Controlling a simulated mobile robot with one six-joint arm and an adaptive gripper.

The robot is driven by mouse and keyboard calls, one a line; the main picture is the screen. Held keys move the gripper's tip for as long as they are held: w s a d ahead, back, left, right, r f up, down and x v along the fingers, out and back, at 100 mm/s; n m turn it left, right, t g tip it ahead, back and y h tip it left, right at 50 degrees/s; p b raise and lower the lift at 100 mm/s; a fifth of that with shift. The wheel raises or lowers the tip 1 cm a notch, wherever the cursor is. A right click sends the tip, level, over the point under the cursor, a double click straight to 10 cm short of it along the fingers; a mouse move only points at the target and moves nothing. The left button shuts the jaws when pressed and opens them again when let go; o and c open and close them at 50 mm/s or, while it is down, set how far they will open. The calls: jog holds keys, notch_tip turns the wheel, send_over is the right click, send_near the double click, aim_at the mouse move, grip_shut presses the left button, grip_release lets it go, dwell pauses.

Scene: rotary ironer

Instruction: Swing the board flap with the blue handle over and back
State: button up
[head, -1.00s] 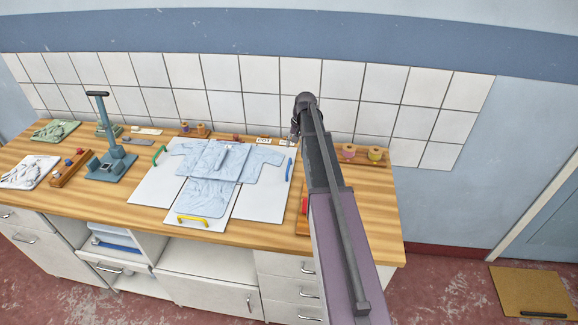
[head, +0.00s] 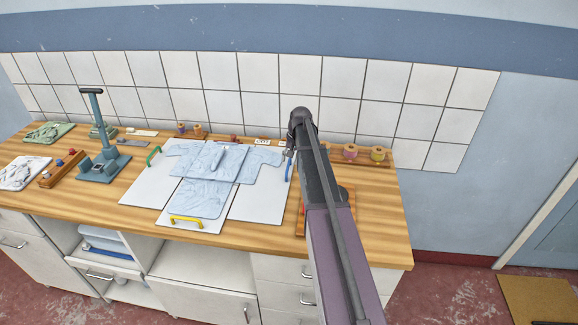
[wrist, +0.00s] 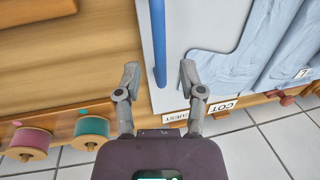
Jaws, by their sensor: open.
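The white board lies flat on the wooden worktop with a light blue shirt (head: 205,195) spread over it. Its right-hand flap (head: 258,206) carries the blue handle (head: 288,172) along its right edge. In the wrist view the blue handle (wrist: 158,45) runs down from the top, and its end lies between my two fingertips. My gripper (wrist: 159,72) is open around that end; I cannot tell whether either finger touches it. In the head view my gripper (head: 290,153) is small and partly hidden by my arm at the handle's far end.
A green handle (head: 153,156) and a yellow handle (head: 187,222) sit on the other flaps. Thread spools (head: 350,151) stand at the back right near the tiled wall. A blue-grey press (head: 98,160) stands left of the board.

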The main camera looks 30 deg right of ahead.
jog(key=shift+a+f+b, duration=0.1)
jog(key=shift+f+b, duration=0.25)
jog(key=shift+f, duration=0.25)
grip_shut()
